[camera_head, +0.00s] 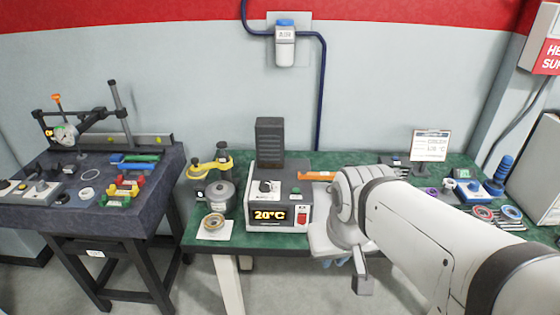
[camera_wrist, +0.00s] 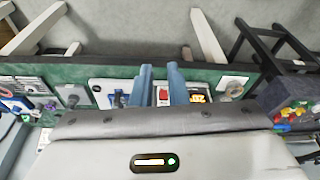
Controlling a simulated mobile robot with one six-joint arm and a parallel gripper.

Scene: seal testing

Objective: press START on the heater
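The heater (camera_head: 279,228) is a grey-and-white box at the front of the green bench, its orange display reading 20°C. A red switch (camera_head: 302,215) is on its front right. A small green button (camera_head: 296,191) is on its top right; I cannot read a START label. In the wrist view, the display (camera_wrist: 197,98) and red switch (camera_wrist: 163,95) show upside down just beyond my fingers. My gripper (camera_wrist: 159,67) has two blue fingers with a narrow gap and nothing held between them. In the head view my wrist is right of the heater and mostly hides the gripper.
A dark vented tower (camera_head: 270,142) stands behind the heater. A metal pot (camera_head: 219,195), a yellow tool (camera_head: 210,165) and a tape roll (camera_head: 214,221) are to its left. An orange bar (camera_head: 317,175) lies behind right. A dark table (camera_head: 104,222) stands further left.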

